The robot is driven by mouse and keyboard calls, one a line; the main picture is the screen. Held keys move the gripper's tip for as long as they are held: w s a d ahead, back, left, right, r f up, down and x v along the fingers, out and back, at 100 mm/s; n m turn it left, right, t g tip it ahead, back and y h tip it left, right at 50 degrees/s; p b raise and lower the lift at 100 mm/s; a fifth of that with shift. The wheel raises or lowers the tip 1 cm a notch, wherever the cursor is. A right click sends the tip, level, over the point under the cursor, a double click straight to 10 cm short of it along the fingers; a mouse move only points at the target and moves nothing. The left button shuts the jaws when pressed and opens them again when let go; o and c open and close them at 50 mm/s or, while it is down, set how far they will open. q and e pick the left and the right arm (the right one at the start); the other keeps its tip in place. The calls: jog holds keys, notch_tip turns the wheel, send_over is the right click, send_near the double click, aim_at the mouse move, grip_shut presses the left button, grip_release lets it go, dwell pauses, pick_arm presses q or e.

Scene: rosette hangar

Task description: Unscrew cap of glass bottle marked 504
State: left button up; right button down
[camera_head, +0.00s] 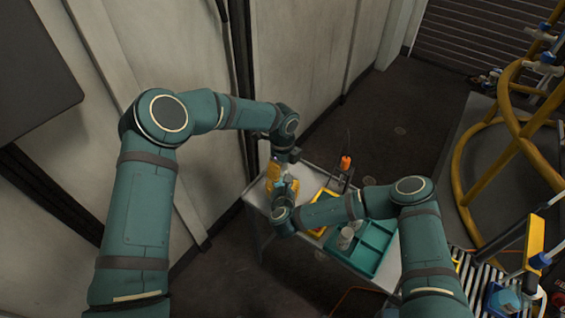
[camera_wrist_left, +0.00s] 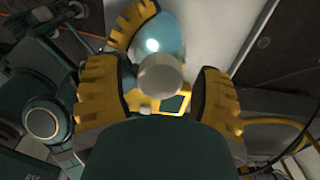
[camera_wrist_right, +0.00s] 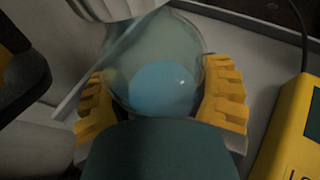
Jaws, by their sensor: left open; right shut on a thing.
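A clear round glass bottle with blue liquid (camera_wrist_right: 160,60) is held between the yellow fingers of my right gripper (camera_wrist_right: 160,105). No 504 mark can be read on it. In the left wrist view its blue body (camera_wrist_left: 158,38) shows behind a pale round cap (camera_wrist_left: 160,75). My left gripper (camera_wrist_left: 158,88) is open, with a yellow finger on either side of the cap and visible gaps to it. In the head view both grippers meet over the left end of the table, the left one (camera_head: 273,172) above; the bottle is mostly hidden there.
A yellow boxed device (camera_wrist_right: 295,130) stands close right of the bottle in the right wrist view. A wall is close behind the table.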

pick_arm(q)
grip_shut()
dwell(0.3)
jog(key=n, duration=0.3)
jog(key=shift+c, duration=0.5)
grip_release()
